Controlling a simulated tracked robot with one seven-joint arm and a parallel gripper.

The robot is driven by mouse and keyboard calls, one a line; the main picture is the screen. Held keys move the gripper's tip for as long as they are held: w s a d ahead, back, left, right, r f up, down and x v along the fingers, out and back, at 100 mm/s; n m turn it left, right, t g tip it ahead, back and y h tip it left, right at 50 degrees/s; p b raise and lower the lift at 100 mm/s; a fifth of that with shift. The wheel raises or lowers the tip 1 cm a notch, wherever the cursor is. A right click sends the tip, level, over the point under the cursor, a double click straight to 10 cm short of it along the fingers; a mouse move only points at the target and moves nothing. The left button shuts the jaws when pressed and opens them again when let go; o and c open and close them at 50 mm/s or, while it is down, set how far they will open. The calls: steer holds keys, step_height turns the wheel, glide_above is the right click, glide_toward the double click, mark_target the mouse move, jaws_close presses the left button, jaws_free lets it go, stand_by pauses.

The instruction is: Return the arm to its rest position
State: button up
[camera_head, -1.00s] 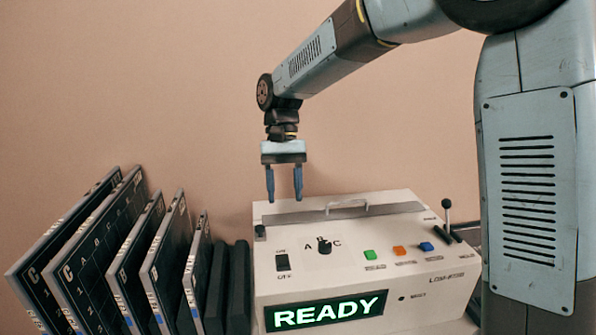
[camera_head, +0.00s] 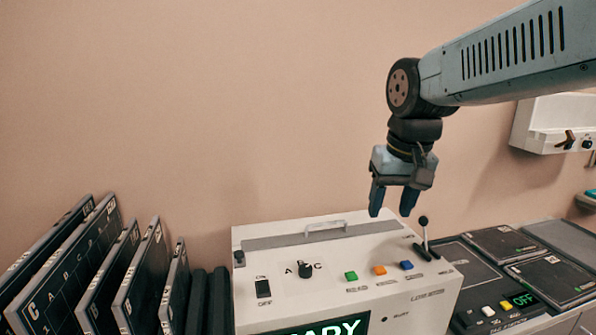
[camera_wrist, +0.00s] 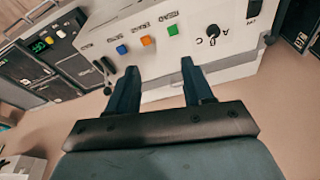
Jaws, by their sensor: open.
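My gripper (camera_head: 393,198) is at the end of my grey-blue arm, which reaches in from the upper right. Its two dark fingers point down and are apart, with nothing between them. It hangs above the back right part of the white machine (camera_head: 250,290), clear of it. In the wrist view the fingers of my gripper (camera_wrist: 157,82) are also apart and empty, with the machine's panel (camera_wrist: 160,30) beyond them.
The machine has a lever (camera_head: 424,230), a dial (camera_head: 305,269), coloured buttons and a partly cut-off lit display (camera_head: 320,329). Several dark plates (camera_head: 85,270) stand at the left. A dark panel unit (camera_head: 500,310) reading OFF is at the right. A white wall box (camera_head: 555,122) hangs behind.

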steer(key=s+d+f+t, duration=0.1)
steer(key=s+d+t, duration=0.2)
steer(key=s+d, duration=0.4)
steer(key=shift+f+m, duration=0.2)
steer(key=shift+m, duration=0.2)
steer(key=shift+c, duration=0.4)
